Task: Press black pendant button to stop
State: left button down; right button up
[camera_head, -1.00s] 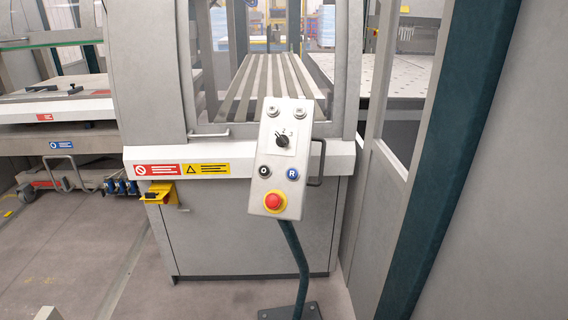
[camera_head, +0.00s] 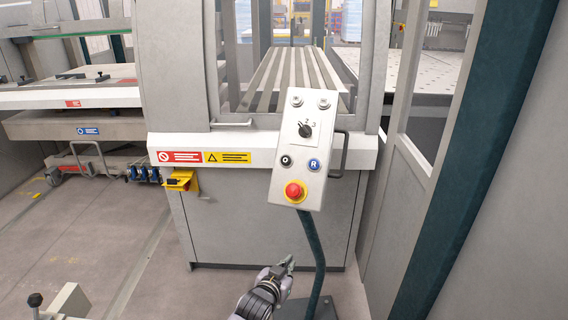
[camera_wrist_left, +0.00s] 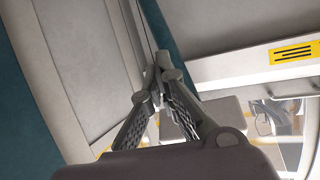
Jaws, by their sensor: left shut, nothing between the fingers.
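The pendant (camera_head: 304,150) is a light grey box on a dark post in front of the machine. Its black button (camera_head: 286,160), marked O, sits on the left side, level with the blue R button (camera_head: 314,164). A black selector knob (camera_head: 305,130) is above them and a red emergency stop on a yellow ring (camera_head: 294,191) is below. My left gripper (camera_head: 290,262) is shut and empty, below the pendant and left of its post. The left wrist view shows its fingers (camera_wrist_left: 157,72) together at the tips. My right gripper is not in view.
The machine cabinet (camera_head: 262,220) stands behind the pendant, with a yellow bracket (camera_head: 180,180) at its left. A grey wall and dark green pillar (camera_head: 470,140) close off the right side. The floor (camera_head: 100,250) at the left is mostly clear.

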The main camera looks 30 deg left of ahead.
pick_arm(q)
jog(key=a+r+n+t+y, duration=0.1)
jog(key=a+r+t, duration=0.1)
jog(key=r, duration=1.1)
jog(key=s+a+r+n+t+y, duration=0.1)
jog(key=a+r+t+y, duration=0.1)
jog(key=r, duration=1.2)
jog(key=shift+a+r+t, duration=0.3)
jog(key=shift+a+t, duration=0.1)
jog(key=shift+a, duration=0.2)
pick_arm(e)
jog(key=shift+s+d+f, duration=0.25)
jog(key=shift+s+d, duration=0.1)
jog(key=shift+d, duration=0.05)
pick_arm(q)
jog(key=p, duration=0.1)
send_near(286, 160)
jog(key=w+r, duration=0.4)
jog(key=r, duration=0.2)
jog(key=shift+w+a+f, duration=0.4)
jog(key=shift+w+f, duration=0.2)
jog(key=shift+f, duration=0.2)
jog(key=shift+w+a+f, duration=0.4)
jog(key=shift+w+f, duration=0.15)
jog(key=shift+f, duration=0.2)
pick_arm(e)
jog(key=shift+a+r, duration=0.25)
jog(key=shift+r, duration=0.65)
